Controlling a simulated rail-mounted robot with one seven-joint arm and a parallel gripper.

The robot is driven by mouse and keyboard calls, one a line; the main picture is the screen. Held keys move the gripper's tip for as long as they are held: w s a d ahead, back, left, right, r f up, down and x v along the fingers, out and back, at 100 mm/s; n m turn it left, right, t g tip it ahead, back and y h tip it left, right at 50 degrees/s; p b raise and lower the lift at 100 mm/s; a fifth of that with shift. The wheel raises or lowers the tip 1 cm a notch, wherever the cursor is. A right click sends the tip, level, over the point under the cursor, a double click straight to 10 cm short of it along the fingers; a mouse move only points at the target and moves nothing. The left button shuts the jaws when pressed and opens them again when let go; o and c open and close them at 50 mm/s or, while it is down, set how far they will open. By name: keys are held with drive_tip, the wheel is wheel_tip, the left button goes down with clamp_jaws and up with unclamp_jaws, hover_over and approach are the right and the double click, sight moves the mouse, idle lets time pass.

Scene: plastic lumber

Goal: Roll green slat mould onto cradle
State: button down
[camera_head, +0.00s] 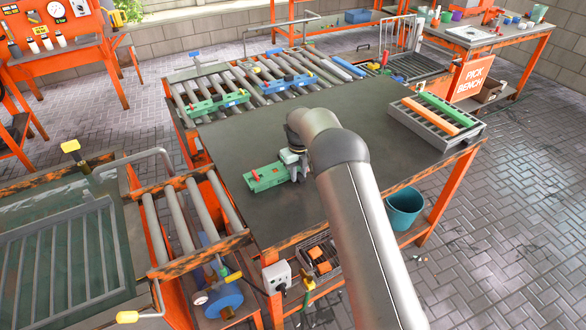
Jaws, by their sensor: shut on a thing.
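A green slat mould (265,177) with a small red part on top lies on the dark table top (345,105), near its left front edge. My gripper (297,172) is at the mould's right end and is shut on it; my arm partly hides the fingers. Another long green mould (205,105), with blue and red parts, sits on the back rollers (240,86). Short grey rollers (177,220) stand at the left, beside a dark tank with a slatted grey rack (62,255). I cannot tell which of these is the cradle.
A blue mould (288,84) sits on the back rollers. A teal bucket (403,208) stands below the table. The table's middle is clear around my arm.

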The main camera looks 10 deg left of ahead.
sight(241, 205)
drive_tip(key=shift+s+a+r+b, duration=0.1)
drive_tip(key=shift+s+a+b, duration=0.15)
drive_tip(key=shift+s+a, duration=0.7)
drive_tip(key=shift+s+a+b, duration=0.2)
drive_tip(key=shift+s+a, duration=0.45)
drive_tip(key=shift+a, duration=0.45)
drive_tip(key=shift+s+a, duration=0.6)
drive_tip(key=shift+a, duration=0.2)
drive_tip(key=shift+s+a, duration=0.55)
drive_tip(key=shift+a, duration=0.3)
drive_tip(key=shift+s+a, duration=0.6)
drive_tip(key=shift+a, duration=0.2)
drive_tip(key=shift+s+a+b, duration=0.2)
drive_tip(key=shift+s+a, duration=0.7)
drive_tip(key=shift+a, duration=0.3)
drive_tip(key=shift+s+a+b, duration=0.15)
drive_tip(key=shift+s+a, duration=0.75)
drive_tip(key=shift+a, duration=0.3)
drive_tip(key=shift+s+a, duration=0.55)
drive_tip(key=shift+a, duration=0.2)
drive_tip(key=shift+s+a, duration=0.5)
drive_tip(key=shift+a, duration=0.25)
drive_tip(key=shift+s+a, duration=0.65)
drive_tip(key=shift+a, duration=0.3)
